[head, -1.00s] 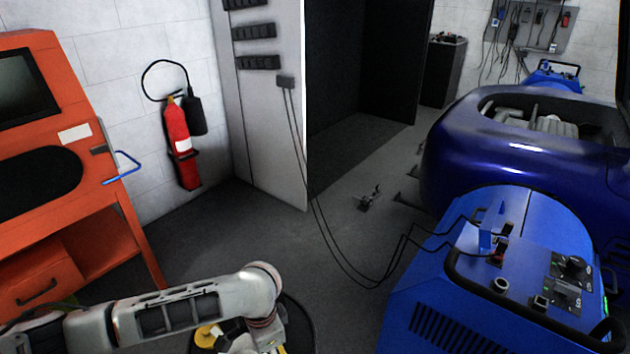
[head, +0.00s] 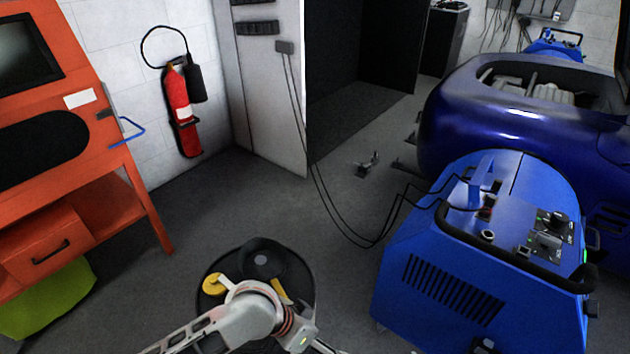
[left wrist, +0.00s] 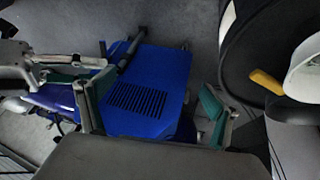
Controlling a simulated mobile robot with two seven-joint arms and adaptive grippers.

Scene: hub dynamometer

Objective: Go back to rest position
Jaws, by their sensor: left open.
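My left gripper (left wrist: 150,110) shows in the left wrist view with its two green-padded fingers spread wide apart. Nothing is between the pads at close range; the blue dynamometer unit (left wrist: 150,85) lies beyond them. In the head view my left arm comes in along the bottom edge, and its gripper is cut off there. The blue dynamometer unit (head: 440,290) stands on the floor at the lower right, with black cables plugged into its top. My right gripper does not show in either view.
An orange cabinet (head: 145,205) stands at the left, with a green item (head: 50,300) below it. A red fire extinguisher (head: 180,105) hangs on the wall. The dark blue car (head: 470,120) is behind the unit. Cables (head: 340,225) hang across the open middle floor.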

